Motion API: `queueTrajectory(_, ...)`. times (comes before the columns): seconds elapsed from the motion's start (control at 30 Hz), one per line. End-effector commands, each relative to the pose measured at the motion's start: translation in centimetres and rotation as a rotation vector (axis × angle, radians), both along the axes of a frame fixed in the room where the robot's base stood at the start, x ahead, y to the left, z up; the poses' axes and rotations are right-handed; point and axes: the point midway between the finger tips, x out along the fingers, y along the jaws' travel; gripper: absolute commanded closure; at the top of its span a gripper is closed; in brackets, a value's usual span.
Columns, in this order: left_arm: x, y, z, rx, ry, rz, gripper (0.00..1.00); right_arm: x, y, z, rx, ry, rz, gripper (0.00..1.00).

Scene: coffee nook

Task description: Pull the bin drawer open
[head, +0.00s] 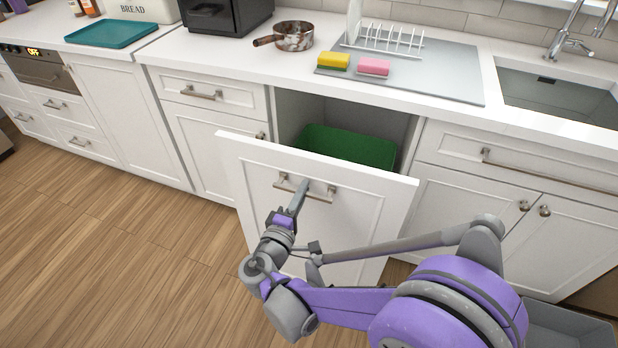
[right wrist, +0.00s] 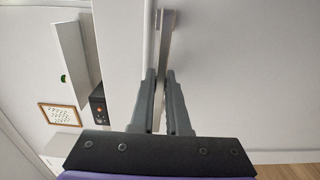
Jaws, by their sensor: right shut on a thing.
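The bin drawer (head: 370,222) is a white panelled front that stands pulled out from the cabinet. A green bin (head: 345,147) shows in the gap behind it. A metal bar handle (head: 318,193) sits near the top of the drawer front. My right gripper (head: 303,188) is at the handle's middle and shut on it. In the right wrist view the two fingers (right wrist: 161,85) close around the handle bar (right wrist: 166,40), beside the white drawer front (right wrist: 120,60). My left gripper is not in view.
The counter above holds a pan (head: 293,37), a yellow sponge (head: 333,61), a pink sponge (head: 373,67) and a dish rack (head: 390,40). A sink (head: 560,95) is at the right. Closed white cabinets flank the drawer. The wooden floor (head: 130,240) at left is clear.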

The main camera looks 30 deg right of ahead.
Motion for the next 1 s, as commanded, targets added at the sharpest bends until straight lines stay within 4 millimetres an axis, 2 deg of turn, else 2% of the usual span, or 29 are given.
queueTrajectory(0.03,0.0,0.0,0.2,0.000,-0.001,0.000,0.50,-0.8,1.2,0.1,0.001,-0.001,0.007,1.00)
queueTrajectory(0.2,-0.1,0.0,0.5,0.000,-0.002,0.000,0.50,-3.6,4.6,0.1,0.000,-0.001,0.008,1.00)
queueTrajectory(0.5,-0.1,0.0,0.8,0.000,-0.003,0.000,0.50,-7.7,9.2,0.1,0.000,-0.001,0.006,1.00)
queueTrajectory(0.7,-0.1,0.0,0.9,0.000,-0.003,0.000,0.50,-9.2,10.9,0.1,-0.001,-0.001,0.003,1.00)
queueTrajectory(1.0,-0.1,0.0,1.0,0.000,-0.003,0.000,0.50,-9.8,11.5,0.1,-0.002,-0.001,0.001,1.00)
